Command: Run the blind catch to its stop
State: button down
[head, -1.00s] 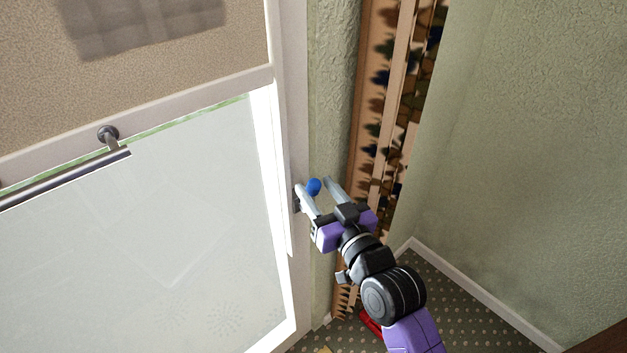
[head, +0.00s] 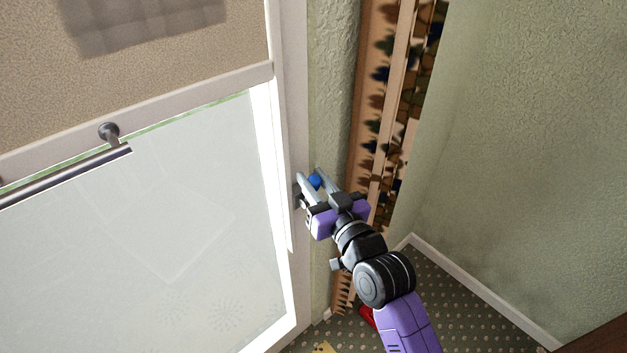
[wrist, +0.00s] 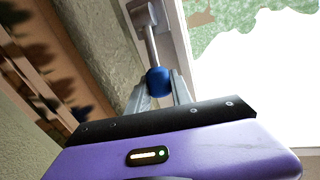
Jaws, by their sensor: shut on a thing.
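The blind catch shows as a blue knob (head: 315,181) at the edge of the white window frame. In the wrist view the blue knob (wrist: 159,81) sits at the end of a grey metal rod (wrist: 151,45), which runs to a grey bracket (wrist: 141,14) on the frame side. My gripper (head: 312,180) is shut on the blue knob, one finger on each side. The fingers also show in the wrist view (wrist: 158,90), close against the knob. The blind (head: 130,45) is a beige panel across the upper part of the window.
A grey metal bar handle (head: 70,175) crosses the pane at left. A patterned curtain or hanging (head: 385,110) is just right of my gripper, close to my arm. A green wall (head: 530,150) stands at right, and a red item (head: 368,317) lies on the dotted floor.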

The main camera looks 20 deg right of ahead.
jog(key=shift+f, duration=0.15)
jog(key=s+f+t+b, duration=0.1)
jog(key=t+b, duration=0.1)
jog(key=b, duration=0.6)
jog(key=s+d+f+m+t+b, duration=0.1)
jog(key=t+b, duration=0.1)
jog(key=b, duration=0.6)
jog(key=s+f+m+t+b, duration=0.1)
jog(key=s+t+b, duration=0.1)
jog(key=b, duration=0.6)
jog(key=shift+d+h, duration=0.15)
jog(key=shift+h, duration=0.25)
jog(key=shift+s+m+t+b, duration=0.1)
jog(key=shift+m+t+b, duration=0.25)
jog(key=shift+b, duration=0.25)
jog(key=shift+s+d+f+b, duration=0.1)
jog(key=shift+s+f+b, duration=0.1)
jog(key=shift+b, duration=0.5)
jog(key=shift+s+f+b, duration=0.1)
jog(key=shift+f+b, duration=0.2)
jog(key=shift+b, duration=0.35)
jog(key=shift+s+d+f+b, duration=0.15)
jog(key=shift+f+b, duration=0.25)
jog(key=shift+b, duration=0.1)
